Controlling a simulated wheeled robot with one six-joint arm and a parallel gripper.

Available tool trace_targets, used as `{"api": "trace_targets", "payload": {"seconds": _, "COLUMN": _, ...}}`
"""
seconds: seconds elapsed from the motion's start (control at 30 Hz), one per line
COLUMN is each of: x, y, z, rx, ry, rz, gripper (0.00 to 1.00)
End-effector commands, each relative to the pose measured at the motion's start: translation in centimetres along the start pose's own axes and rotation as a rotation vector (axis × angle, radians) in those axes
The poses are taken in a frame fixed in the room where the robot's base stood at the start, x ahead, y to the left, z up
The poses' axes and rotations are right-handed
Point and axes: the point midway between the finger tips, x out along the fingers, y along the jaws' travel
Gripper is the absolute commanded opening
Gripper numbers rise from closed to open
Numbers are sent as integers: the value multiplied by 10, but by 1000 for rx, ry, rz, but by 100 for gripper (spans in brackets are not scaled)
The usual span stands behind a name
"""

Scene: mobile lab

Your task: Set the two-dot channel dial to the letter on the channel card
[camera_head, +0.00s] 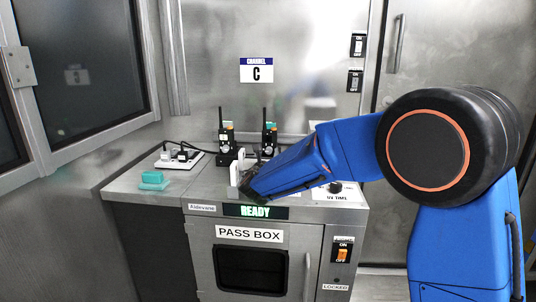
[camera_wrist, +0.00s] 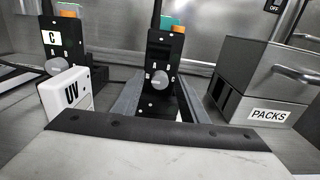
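The channel card (camera_head: 256,70) on the back wall reads C under a blue header. Two black radios with antennas stand on the bench, the left radio (camera_head: 226,133) and the right radio (camera_head: 269,135). In the wrist view the left radio (camera_wrist: 62,48) shows a letter C and a grey round dial (camera_wrist: 54,73). The right radio there has a grey dial (camera_wrist: 160,80) facing me; its pointer and any dot marks are too small to read. My gripper (camera_wrist: 160,105) is open, its fingers apart on either side of the right radio's dial in the picture. Contact is not visible.
A white UV block (camera_wrist: 70,97) stands left of my gripper. A PACKS box (camera_wrist: 262,85) is to the right. The pass box (camera_head: 250,233) is below, with a READY display (camera_head: 254,211). A teal item (camera_head: 152,178) and a power strip (camera_head: 179,158) lie left.

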Motion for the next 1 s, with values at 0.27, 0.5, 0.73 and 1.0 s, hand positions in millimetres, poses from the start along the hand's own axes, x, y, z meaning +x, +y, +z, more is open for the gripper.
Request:
{"api": "trace_targets", "payload": {"seconds": 0.27, "x": 0, "y": 0, "z": 0, "rx": 0, "ry": 0, "rz": 0, "gripper": 8}}
{"api": "trace_targets", "payload": {"seconds": 0.5, "x": 0, "y": 0, "z": 0, "rx": 5, "ry": 0, "rz": 0, "gripper": 0}}
{"api": "trace_targets", "payload": {"seconds": 0.73, "x": 0, "y": 0, "z": 0, "rx": 68, "ry": 0, "rz": 0, "gripper": 0}}
{"api": "trace_targets", "payload": {"seconds": 1.0, "x": 0, "y": -1, "z": 0, "rx": 261, "ry": -1, "rz": 0, "gripper": 0}}
